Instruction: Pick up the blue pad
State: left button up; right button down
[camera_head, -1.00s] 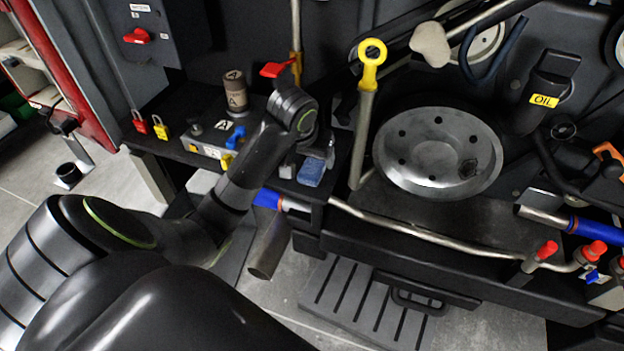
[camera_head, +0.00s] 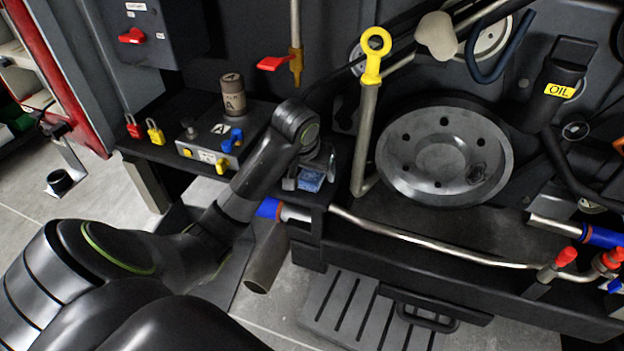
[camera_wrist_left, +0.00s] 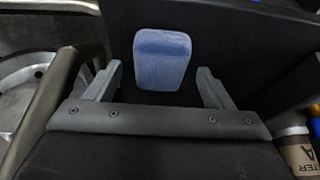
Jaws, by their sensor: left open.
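The blue pad (camera_head: 311,180) lies on the black shelf (camera_head: 318,200), partly hidden behind my left gripper in the head view. In the left wrist view the whole pad (camera_wrist_left: 162,58) shows as a rounded light-blue block on a dark surface. My left gripper (camera_head: 310,184) is open above the pad. In the left wrist view its two fingers (camera_wrist_left: 158,82) stand apart, one to each side of the pad's near end, with gaps on both sides. Nothing is held between them. My right gripper is not in view.
A grey box (camera_head: 215,145) with blue and yellow levers and a brown cylinder (camera_head: 232,95) stand to the left. An upright bar with a yellow ring (camera_head: 374,56) and a round metal plate (camera_head: 445,155) are close on the right. A metal pipe (camera_head: 430,238) runs along the front.

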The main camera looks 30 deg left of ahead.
aim_at(311, 173)
pick_arm(q)
jog(key=c, duration=1)
jog(key=shift+r, duration=0.1)
jog(key=shift+c, duration=0.2)
